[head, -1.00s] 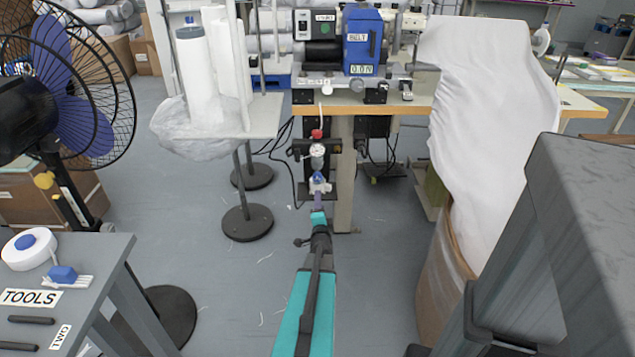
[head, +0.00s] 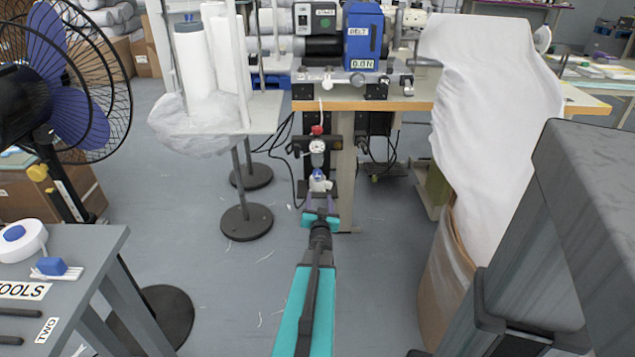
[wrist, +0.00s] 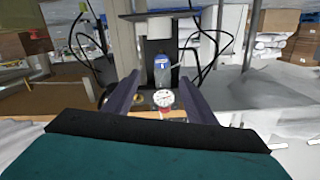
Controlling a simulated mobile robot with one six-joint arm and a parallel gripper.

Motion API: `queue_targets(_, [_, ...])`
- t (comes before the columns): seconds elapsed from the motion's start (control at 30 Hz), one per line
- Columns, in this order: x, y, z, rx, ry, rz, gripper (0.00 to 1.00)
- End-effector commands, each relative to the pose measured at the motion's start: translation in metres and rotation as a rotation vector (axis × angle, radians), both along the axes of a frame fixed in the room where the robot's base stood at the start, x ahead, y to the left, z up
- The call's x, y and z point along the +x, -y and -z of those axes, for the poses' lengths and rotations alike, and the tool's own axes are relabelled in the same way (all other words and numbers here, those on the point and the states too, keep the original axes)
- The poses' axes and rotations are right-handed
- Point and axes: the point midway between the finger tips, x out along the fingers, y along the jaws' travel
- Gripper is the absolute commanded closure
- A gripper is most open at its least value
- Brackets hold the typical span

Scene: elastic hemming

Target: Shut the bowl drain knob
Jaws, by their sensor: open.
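The air filter unit hangs below the front of the worktable, with a red top knob (head: 317,130), a round gauge (head: 317,147) and a small bowl with blue on it (head: 318,174). The pale part at the bowl's lower end (head: 320,186) is too small to tell as the drain knob or its setting. My gripper (head: 320,197) is open just in front of and below the bowl. In the wrist view, which looks upside down, the bowl (wrist: 162,70) and gauge (wrist: 163,98) show between the spread fingers (wrist: 160,82), with nothing held.
The worktable (head: 400,104) carries a blue machine (head: 362,38). A roll stand (head: 246,218) and a fan (head: 60,90) are on the left. A grey tools table (head: 85,265) is front left. White cloth (head: 490,110) drops into a bin (head: 445,260) on the right. Cables (head: 283,145) hang beside the unit.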

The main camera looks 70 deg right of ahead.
Motion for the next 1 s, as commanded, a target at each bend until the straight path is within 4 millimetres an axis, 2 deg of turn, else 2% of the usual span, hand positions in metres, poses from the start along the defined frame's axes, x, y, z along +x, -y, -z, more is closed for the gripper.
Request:
queue_targets(0.13, [0.0014,0.0004,0.0027,-0.037,-0.066,-0.004,0.49])
queue_targets(1.0, [0.0062,0.0061,0.0013,-0.065,-0.056,-0.007,0.49])
